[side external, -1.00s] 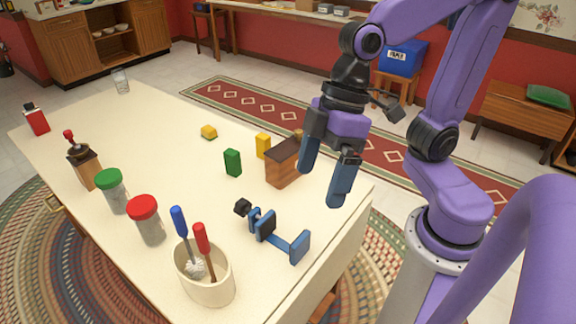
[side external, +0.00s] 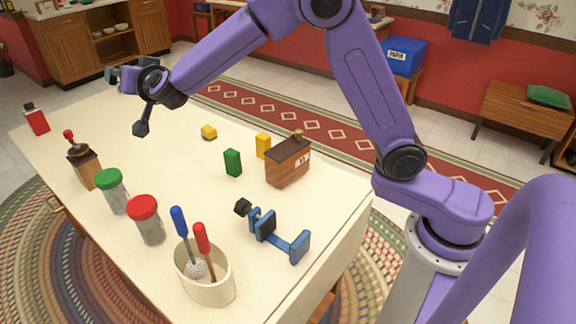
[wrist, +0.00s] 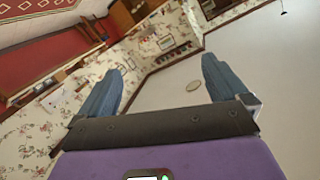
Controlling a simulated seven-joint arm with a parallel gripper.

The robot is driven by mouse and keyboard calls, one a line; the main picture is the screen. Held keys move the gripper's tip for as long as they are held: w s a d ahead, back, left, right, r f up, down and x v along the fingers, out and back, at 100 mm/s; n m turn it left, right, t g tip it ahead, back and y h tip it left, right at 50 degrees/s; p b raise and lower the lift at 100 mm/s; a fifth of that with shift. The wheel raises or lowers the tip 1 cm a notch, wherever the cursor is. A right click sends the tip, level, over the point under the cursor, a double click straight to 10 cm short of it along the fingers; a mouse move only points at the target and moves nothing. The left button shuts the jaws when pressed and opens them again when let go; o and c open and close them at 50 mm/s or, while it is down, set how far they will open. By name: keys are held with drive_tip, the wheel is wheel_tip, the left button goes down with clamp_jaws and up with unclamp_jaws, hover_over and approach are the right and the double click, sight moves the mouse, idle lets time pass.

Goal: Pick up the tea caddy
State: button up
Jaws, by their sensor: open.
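A brown wooden box (side external: 287,165) with a dark lid, a small knob and a white label stands upright on the right part of the table in the side view; it looks like the tea caddy. My gripper (side external: 122,72) is far from it, raised over the far left end of the table and turned away. In the wrist view my gripper (wrist: 162,66) shows two blue fingers spread apart with nothing between them. The wrist view shows walls and a pale surface, not the box.
A yellow block (side external: 263,146) and a green block (side external: 232,162) stand close left of the box. A blue clamp (side external: 272,233) lies in front. A utensil crock (side external: 206,285), two jars (side external: 148,220), and a wooden grinder-like item (side external: 84,165) stand nearer left.

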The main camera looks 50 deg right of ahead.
sight(283, 150)
drive_tip(key=d+f+m+g+h, duration=0.3)
drive_tip(key=d+m+h, duration=0.1)
drive_tip(key=d+h, duration=0.3)
drive_tip(key=s+d+f+m+g+h, duration=0.5)
drive_tip(key=s+d+m+g+h, duration=0.3)
drive_tip(key=s+g, duration=0.45)
wheel_tip(283, 150, down, 24)
drive_tip(key=w+f+g, duration=0.1)
drive_tip(key=w+g, duration=0.1)
drive_tip(key=d, duration=0.4)
drive_tip(key=s+d, duration=0.1)
drive_tip(key=d, duration=0.7)
drive_tip(key=shift+s+d+r, duration=0.25)
drive_tip(key=shift+r, duration=0.05)
drive_tip(key=shift+s+d, duration=0.2)
drive_tip(key=shift+d, duration=1.1)
drive_tip(key=shift+s+d, duration=0.15)
drive_tip(key=shift+d, duration=1.15)
drive_tip(key=shift+c, duration=0.3)
